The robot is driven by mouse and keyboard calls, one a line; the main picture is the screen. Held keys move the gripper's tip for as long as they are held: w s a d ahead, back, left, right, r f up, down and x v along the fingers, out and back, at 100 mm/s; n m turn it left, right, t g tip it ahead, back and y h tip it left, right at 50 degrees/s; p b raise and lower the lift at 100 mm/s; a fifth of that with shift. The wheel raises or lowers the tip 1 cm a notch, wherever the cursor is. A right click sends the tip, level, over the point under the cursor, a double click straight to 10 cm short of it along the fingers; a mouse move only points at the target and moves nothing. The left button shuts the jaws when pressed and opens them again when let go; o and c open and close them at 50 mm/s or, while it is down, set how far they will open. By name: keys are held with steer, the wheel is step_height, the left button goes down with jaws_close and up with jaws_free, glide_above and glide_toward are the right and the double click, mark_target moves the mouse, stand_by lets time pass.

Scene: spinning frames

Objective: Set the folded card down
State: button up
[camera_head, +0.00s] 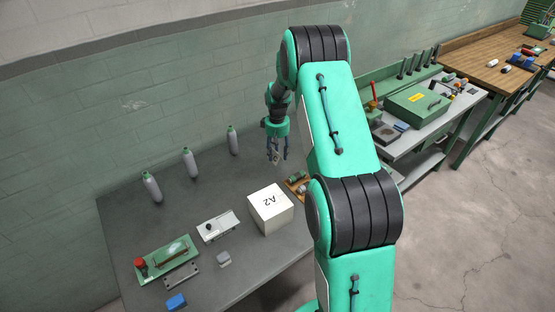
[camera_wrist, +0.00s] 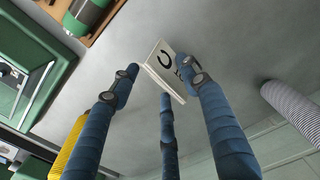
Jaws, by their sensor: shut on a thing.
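The folded card (camera_wrist: 162,62) is white with black lettering, part of it a large C, and shows between the fingertips in the wrist view. My gripper (camera_wrist: 160,80) has blue fingers shut on the card. In the head view my gripper (camera_head: 276,148) points down above the back right part of the grey table (camera_head: 150,205), and the card is a small pale patch (camera_head: 276,158) between its fingers. The fingers cover part of the card. I cannot tell the exact gap between the card and the table top.
A white box marked A2 (camera_head: 270,209) stands in front of my gripper. Three grey bottles (camera_head: 190,163) stand along the wall. A wooden tray (camera_head: 297,184) lies right of the box. A green board (camera_head: 166,259) and a grey device (camera_head: 218,226) lie front left. Table between bottles and box is clear.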

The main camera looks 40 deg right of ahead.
mark_target(278, 158)
steer(key=shift+f, duration=1.85)
steer(key=shift+f, duration=0.15)
steer(key=o, duration=0.7)
steer(key=shift+o, duration=0.2)
step_height(278, 158, up, 12)
steer(key=shift+r+p, duration=0.15)
steer(key=shift+p, duration=0.2)
